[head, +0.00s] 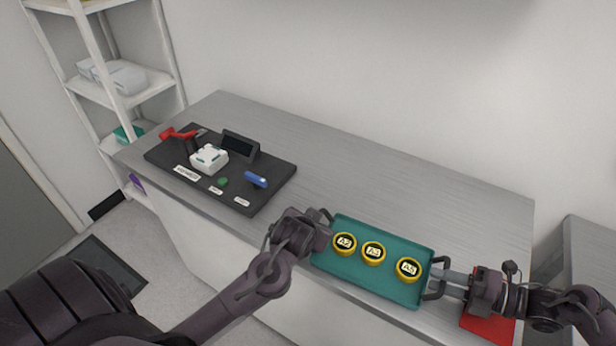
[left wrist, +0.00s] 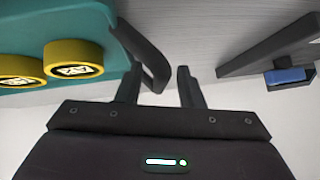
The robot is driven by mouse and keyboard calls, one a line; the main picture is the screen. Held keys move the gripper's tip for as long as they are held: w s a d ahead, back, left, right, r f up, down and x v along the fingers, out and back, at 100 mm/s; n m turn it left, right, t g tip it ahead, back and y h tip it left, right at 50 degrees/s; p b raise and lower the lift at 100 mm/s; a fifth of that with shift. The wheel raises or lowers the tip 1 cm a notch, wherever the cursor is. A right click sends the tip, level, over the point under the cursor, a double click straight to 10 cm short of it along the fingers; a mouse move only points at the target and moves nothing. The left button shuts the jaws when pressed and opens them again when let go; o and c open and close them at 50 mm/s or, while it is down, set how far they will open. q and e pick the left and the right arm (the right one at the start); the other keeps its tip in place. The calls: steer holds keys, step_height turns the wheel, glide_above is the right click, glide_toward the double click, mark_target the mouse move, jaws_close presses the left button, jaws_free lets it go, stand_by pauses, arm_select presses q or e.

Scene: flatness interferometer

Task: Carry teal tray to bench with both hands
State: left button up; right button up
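The teal tray (head: 385,292) is over the front right part of the grey bench (head: 330,150) and looks level. I cannot tell whether it touches the top. It bears three yellow ring-shaped pieces (head: 373,253) with labels, in a row. My left gripper (head: 322,222) is at the tray's left end. In the left wrist view its two fingers (left wrist: 160,88) are apart, with the tray's dark handle (left wrist: 150,60) between them and a gap on the right. My right gripper (head: 448,279) is at the tray's right handle (head: 434,277); its grip is unclear.
A black instrument board (head: 270,192) with a white block (head: 209,158), a blue part (head: 256,180) and a red part (head: 178,134) lies to the left. A red item (head: 488,322) lies under my right arm. White shelves (head: 120,90) stand at left. The bench is clear behind the tray.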

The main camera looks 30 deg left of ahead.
steer(key=shift+s, duration=0.1)
steer(key=shift+d, duration=0.1)
arm_select(q)
steer(key=v, duration=1)
steer(key=shift+s, duration=0.15)
arm_select(e)
steer(key=v, duration=1.2)
steer(key=shift+f, duration=0.1)
